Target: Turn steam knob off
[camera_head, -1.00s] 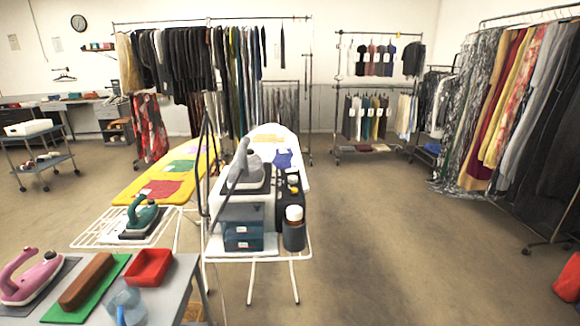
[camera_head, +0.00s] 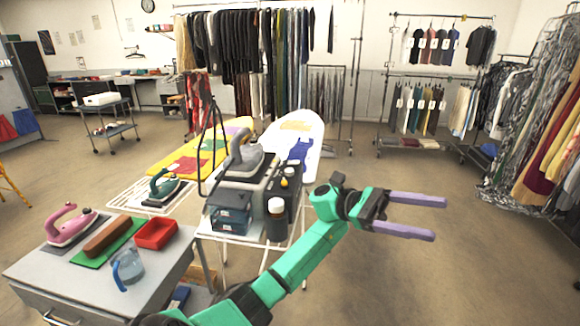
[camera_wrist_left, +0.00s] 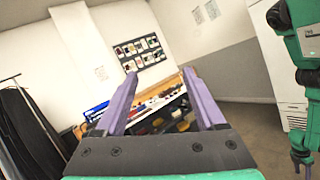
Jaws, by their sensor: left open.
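The steam station (camera_head: 232,212) stands on the white board's rack, left of my left gripper in the head view. A grey iron (camera_head: 243,158) rests on top of it. A black unit (camera_head: 291,205) on its right side carries small yellow and pale parts; I cannot tell which is the steam knob or how it is set. My left gripper (camera_head: 440,219) is open and empty, its purple fingers pointing right, away from the station. It also shows in the left wrist view (camera_wrist_left: 160,85). Part of my right arm with its gripper (camera_wrist_left: 303,163) shows at that view's right edge; its jaws are unclear.
A dark bottle with a white cap (camera_head: 276,222) stands beside the station. A grey table (camera_head: 150,280) at lower left holds a pink iron (camera_head: 70,228), a red tray (camera_head: 156,233) and a jug (camera_head: 128,268). Open floor lies right; clothes racks stand behind.

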